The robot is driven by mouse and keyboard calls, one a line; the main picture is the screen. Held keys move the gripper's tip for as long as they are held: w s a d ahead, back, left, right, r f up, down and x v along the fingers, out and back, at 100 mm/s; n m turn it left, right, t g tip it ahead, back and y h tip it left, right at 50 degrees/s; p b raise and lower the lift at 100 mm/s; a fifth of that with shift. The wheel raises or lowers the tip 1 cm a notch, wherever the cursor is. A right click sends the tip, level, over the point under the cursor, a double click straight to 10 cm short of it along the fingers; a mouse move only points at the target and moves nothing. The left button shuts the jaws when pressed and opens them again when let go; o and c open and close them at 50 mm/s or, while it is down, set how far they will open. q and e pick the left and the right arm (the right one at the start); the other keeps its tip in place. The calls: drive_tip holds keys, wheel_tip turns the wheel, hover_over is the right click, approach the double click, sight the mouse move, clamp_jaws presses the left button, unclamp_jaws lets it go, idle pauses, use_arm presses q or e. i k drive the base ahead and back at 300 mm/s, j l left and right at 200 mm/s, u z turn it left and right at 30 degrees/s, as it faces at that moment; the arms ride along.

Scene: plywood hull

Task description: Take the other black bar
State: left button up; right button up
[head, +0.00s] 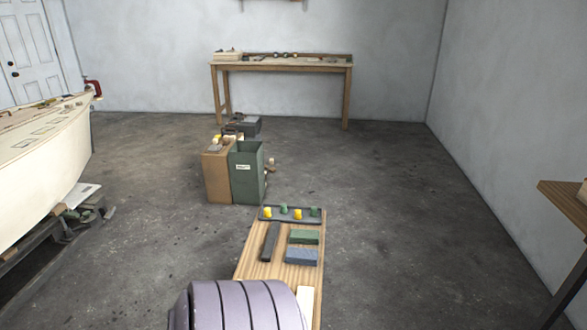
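One black bar (270,242) lies lengthwise on a narrow wooden bench top (252,262) in the lower middle of the head view. It lies apart from a green block (304,237) and a blue block (301,257) on its right. I see no second black bar. Neither of my grippers is in view. The near part of the bench top is hidden behind a large ribbed lavender shape at the bottom.
A dark tray (276,216) with yellow and green pieces crosses the bench's far end. Beyond stand a brown bin (216,178) and green bin (247,172). A pale hull (45,140) is left, a wooden table (568,203) right. Floor right of the bench is clear.

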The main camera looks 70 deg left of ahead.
sight(268, 251)
drive_tip(key=i+u, duration=0.35)
drive_tip(key=i+l+u, duration=0.15)
drive_tip(key=i+u, duration=0.2)
drive_tip(key=i, duration=0.15)
drive_tip(key=i+l+u, duration=0.2)
drive_tip(key=i+u, duration=0.45)
drive_tip(key=u, duration=0.2)
drive_tip(key=i+u, duration=0.3)
drive_tip(key=u, duration=0.15)
drive_tip(key=i+u, duration=0.25)
drive_tip(key=u, duration=0.25)
drive_tip(key=i+l+u, duration=0.2)
drive_tip(key=u, duration=0.25)
drive_tip(key=i+l+u, duration=0.2)
drive_tip(key=l+u, duration=0.25)
drive_tip(key=j, duration=0.1)
